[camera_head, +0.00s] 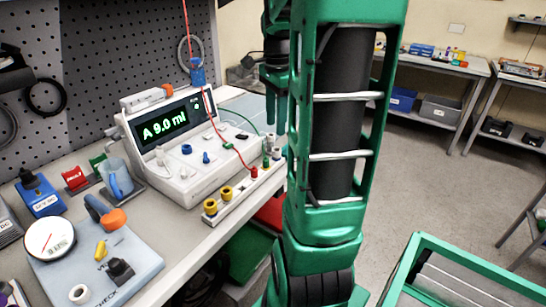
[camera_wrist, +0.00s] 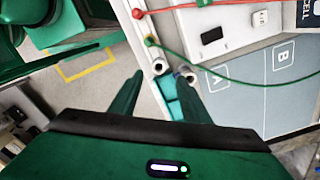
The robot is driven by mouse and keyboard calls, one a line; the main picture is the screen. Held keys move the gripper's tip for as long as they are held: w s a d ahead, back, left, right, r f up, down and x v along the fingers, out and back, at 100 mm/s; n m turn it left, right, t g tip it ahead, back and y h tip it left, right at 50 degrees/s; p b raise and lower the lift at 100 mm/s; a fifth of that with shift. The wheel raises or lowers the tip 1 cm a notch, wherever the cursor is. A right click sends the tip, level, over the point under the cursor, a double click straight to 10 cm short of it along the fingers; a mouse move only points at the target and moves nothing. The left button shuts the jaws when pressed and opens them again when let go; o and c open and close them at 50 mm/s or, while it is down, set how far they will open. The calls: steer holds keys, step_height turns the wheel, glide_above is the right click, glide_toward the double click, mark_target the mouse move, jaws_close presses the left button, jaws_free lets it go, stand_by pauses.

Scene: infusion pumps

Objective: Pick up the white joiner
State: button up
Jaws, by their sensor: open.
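A small white, round-ended piece, seemingly the white joiner (camera_wrist: 158,66), stands at the end of the pale strip on the bench. It shows between my fingertips in the wrist view. A second pale round end (camera_wrist: 190,74) sits beside the right finger, so which is the joiner is not certain. In the head view the small white piece (camera_head: 276,153) is at the strip's right end. My gripper (camera_wrist: 160,76) is open and empty, fingers pointing toward these pieces. In the head view my gripper (camera_head: 277,121) hangs above the strip's right end, apart from the pieces.
The infusion pump (camera_head: 180,150), reading "A 9.0 ml", stands behind the strip (camera_head: 240,190), which carries yellow and red fittings. A green line (camera_wrist: 245,86) crosses close to the right finger. A red line (camera_head: 188,35) hangs over the pump.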

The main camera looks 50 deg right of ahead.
mark_target(276, 156)
steer(key=shift+s+d+f, duration=0.1)
steer(key=shift+f, duration=4.15)
jaws_close()
